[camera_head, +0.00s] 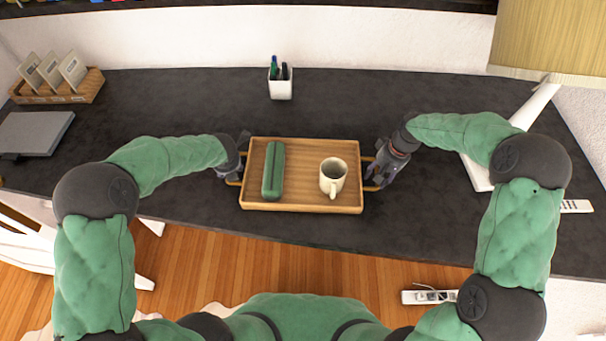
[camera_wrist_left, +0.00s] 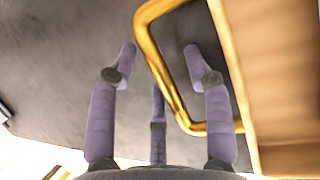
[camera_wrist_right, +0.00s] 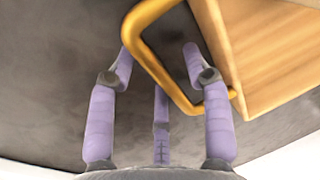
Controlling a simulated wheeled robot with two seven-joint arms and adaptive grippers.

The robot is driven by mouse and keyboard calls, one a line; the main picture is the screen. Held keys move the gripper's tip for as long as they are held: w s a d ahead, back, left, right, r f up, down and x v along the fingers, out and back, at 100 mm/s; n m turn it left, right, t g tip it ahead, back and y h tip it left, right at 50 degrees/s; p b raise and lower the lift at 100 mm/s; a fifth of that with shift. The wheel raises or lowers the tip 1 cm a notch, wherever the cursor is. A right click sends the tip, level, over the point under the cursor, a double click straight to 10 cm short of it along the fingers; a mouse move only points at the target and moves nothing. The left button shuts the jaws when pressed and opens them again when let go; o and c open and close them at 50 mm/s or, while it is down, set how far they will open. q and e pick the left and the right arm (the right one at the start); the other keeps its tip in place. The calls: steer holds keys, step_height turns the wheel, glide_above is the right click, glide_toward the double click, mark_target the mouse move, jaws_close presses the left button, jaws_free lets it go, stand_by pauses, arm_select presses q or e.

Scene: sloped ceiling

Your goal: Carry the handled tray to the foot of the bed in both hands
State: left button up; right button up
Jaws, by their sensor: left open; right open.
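The wooden tray (camera_head: 300,206) sits on the dark desk near its front edge, with a brass handle at each short end. On it lie a green case (camera_head: 273,170) at left and a cream mug (camera_head: 333,177) at right. My left gripper (camera_head: 233,172) is at the left handle; in the left wrist view the open fingers (camera_wrist_left: 162,52) straddle the brass handle (camera_wrist_left: 158,75). My right gripper (camera_head: 374,178) is at the right handle; in the right wrist view its open fingers (camera_wrist_right: 157,50) stand either side of that handle (camera_wrist_right: 150,65). I cannot tell whether any finger touches.
The desk (camera_head: 190,90) holds a white pen cup (camera_head: 281,88) behind the tray, a card box (camera_head: 60,90) and grey laptop (camera_head: 35,132) at left, and a lamp (camera_head: 545,45) at right. A white chair (camera_head: 30,240) stands front left. A power strip (camera_head: 428,297) is at front right. No bed shows.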

arm_select(q)
jaws_close()
arm_select(e)
jaws_close()
arm_select(q)
steer(key=shift+r, duration=0.15)
arm_select(e)
steer(key=shift+r, duration=0.15)
